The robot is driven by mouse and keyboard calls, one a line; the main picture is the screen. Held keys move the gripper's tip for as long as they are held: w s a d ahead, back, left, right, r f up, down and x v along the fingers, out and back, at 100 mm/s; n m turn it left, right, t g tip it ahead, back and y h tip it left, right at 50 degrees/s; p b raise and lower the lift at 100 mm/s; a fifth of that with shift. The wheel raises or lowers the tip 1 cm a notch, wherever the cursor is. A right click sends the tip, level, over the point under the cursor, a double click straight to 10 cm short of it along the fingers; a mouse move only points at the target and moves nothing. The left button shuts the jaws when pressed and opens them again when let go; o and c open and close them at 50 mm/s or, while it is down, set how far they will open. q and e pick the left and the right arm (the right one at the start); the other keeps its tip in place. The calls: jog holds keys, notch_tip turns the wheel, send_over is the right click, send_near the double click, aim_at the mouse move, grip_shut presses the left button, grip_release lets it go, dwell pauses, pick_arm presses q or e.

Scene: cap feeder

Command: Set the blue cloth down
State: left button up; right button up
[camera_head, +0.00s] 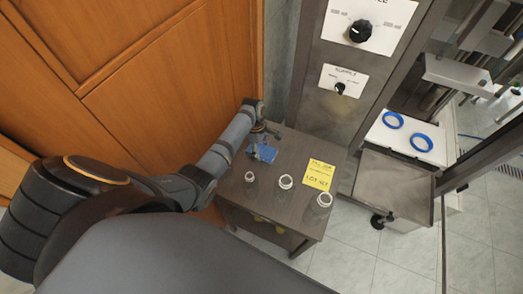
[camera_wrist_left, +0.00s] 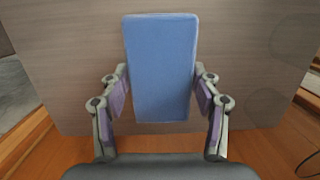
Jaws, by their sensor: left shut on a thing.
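The blue cloth (camera_head: 264,153) is at the far left part of the small dark table (camera_head: 285,163), below my left gripper (camera_head: 263,137) in the head view. In the left wrist view the cloth (camera_wrist_left: 160,68) is a flat blue rectangle between the two fingers of my left gripper (camera_wrist_left: 162,85), with the grey-brown tabletop behind it. The gripper is shut on the cloth. I cannot tell whether the cloth touches the tabletop. My right gripper is in neither view.
Clear bottles with white rims, one left (camera_head: 249,177), one middle (camera_head: 285,181) and one right (camera_head: 324,199), stand on the table. A yellow note (camera_head: 319,174) lies behind them. A wooden panel (camera_head: 175,85) borders the left. Blue rings (camera_head: 421,142) lie on a white surface to the right.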

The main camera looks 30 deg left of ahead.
pick_arm(q)
jog(key=shift+w+f, duration=0.1)
jog(key=shift+f, duration=0.85)
jog(key=o, duration=1.5)
jog(key=shift+o, duration=0.2)
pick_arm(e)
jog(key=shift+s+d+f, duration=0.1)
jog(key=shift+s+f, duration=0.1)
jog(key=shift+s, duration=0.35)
pick_arm(q)
notch_tip(320, 180, up, 13)
jog(key=a, duration=0.1)
jog(key=shift+a, duration=0.4)
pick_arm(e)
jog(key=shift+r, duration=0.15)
pick_arm(q)
jog(key=shift+w+r, duration=0.15)
